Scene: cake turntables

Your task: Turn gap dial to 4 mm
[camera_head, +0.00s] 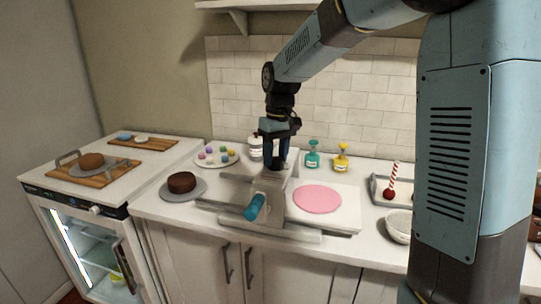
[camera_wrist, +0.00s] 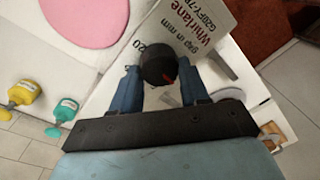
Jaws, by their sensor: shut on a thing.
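The gap dial (camera_wrist: 157,62) is a round black knob with a red mark near its right edge in the wrist view. It sits on a pale panel (camera_wrist: 205,22) printed "Whirlane" and "gap in mm". The number 20 shows left of the dial; other scale numbers are hidden or unreadable, so I cannot tell the setting. My gripper (camera_wrist: 158,72) is shut on the dial, one blue finger on each side. In the head view my gripper (camera_head: 273,160) points down at the top of the machine (camera_head: 272,187), and hides the dial there.
A pink disc (camera_head: 317,199) lies on the machine's right side. A teal handle (camera_head: 255,206) sticks out in front. A chocolate cake (camera_head: 181,183) stands to the left. Green (camera_head: 312,158) and yellow (camera_head: 341,158) bottles stand behind. A white bowl (camera_head: 398,226) is at the right.

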